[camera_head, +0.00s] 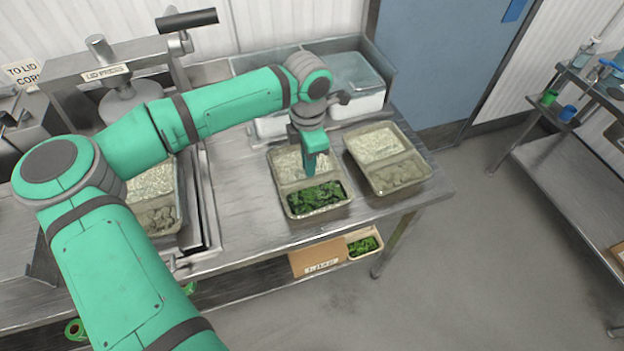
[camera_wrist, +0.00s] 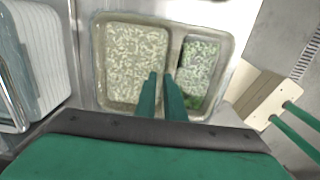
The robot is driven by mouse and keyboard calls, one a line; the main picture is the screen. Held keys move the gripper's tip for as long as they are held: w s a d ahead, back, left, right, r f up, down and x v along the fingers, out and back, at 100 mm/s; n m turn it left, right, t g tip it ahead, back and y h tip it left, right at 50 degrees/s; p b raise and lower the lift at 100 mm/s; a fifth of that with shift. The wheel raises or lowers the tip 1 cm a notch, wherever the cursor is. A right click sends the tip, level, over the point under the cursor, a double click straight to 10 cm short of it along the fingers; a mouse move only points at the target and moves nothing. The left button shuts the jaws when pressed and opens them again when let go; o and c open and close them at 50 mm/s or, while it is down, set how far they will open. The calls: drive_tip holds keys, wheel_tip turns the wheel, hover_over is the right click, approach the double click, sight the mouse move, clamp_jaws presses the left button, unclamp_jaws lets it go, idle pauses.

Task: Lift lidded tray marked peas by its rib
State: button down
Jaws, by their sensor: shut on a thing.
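A two-compartment tray (camera_head: 322,214) is at the middle of the steel table, with pale rice in the far part and dark green food in the near part. In the wrist view the tray (camera_wrist: 96,62) shows rice on the left and green on the right, with a rib (camera_wrist: 174,50) between them. My gripper (camera_head: 311,172) points down over the tray's middle. In the wrist view its two fingers (camera_wrist: 163,76) are close together, shut on the rib. No peas marking is readable, and a clear lid is hard to make out.
A similar tray (camera_head: 424,172) with rice and greyish food stands close on the right. White containers (camera_head: 362,104) with clear covers stand behind. The lid press (camera_head: 120,92) is at the left. A labelled cardboard box (camera_head: 318,258) is on the lower shelf. Bare table lies left of the tray.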

drive_tip(key=shift+w+r, duration=0.1)
drive_tip(key=shift+r, duration=0.1)
drive_tip(key=shift+d+r, duration=0.1)
drive_tip(key=shift+r, duration=0.05)
drive_tip(key=shift+a+r, duration=0.2)
drive_tip(key=shift+r, duration=0.65)
drive_tip(key=shift+d+r, duration=0.1)
drive_tip(key=shift+r, duration=1)
